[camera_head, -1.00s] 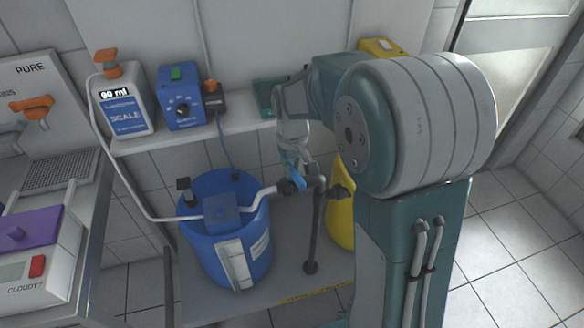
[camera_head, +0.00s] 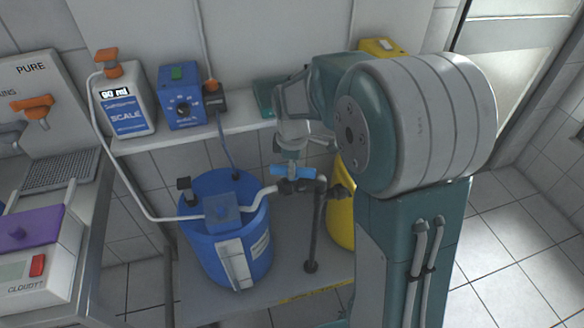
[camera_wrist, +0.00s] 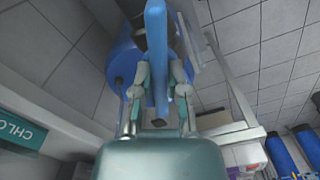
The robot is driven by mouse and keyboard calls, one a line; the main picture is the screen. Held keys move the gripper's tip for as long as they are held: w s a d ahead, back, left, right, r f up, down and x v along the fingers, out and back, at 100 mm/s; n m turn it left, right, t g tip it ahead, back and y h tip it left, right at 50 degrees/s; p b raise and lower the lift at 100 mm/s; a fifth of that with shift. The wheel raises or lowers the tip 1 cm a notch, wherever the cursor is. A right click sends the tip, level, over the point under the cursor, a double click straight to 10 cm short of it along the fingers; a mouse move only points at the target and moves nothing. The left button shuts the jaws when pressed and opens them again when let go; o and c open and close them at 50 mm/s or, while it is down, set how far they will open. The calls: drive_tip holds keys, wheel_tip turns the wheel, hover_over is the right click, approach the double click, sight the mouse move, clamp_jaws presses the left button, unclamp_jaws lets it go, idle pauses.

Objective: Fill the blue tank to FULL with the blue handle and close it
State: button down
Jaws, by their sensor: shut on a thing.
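The blue tank (camera_head: 200,248) stands on the low shelf, with a blue float box (camera_head: 222,212) on its top and a white gauge strip (camera_head: 233,264) on its front. Its level is too small to read. The blue handle (camera_head: 293,172) sits on the pipe valve right of the tank and lies across the picture, roughly level. My gripper (camera_head: 291,158) reaches down onto it from above. In the wrist view the blue handle (camera_wrist: 157,50) stands between both fingers of my gripper (camera_wrist: 160,85), which are shut on it. The tank (camera_wrist: 122,62) shows behind.
A dark upright pipe (camera_head: 316,230) stands right of the tank, with a yellow container (camera_head: 343,215) beyond it. The shelf above holds a scale bottle (camera_head: 123,105) and a blue dial box (camera_head: 181,98). A white hose (camera_head: 122,178) runs to the tank.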

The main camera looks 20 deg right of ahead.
drive_tip(key=n, duration=0.4)
drive_tip(key=shift+n, duration=0.4)
idle(0.4)
drive_tip(key=c, duration=0.7)
unclamp_jaws()
drive_tip(key=shift+o, duration=0.2)
wheel_tip(320, 180, up, 12)
drive_tip(key=shift+w+f, duration=0.1)
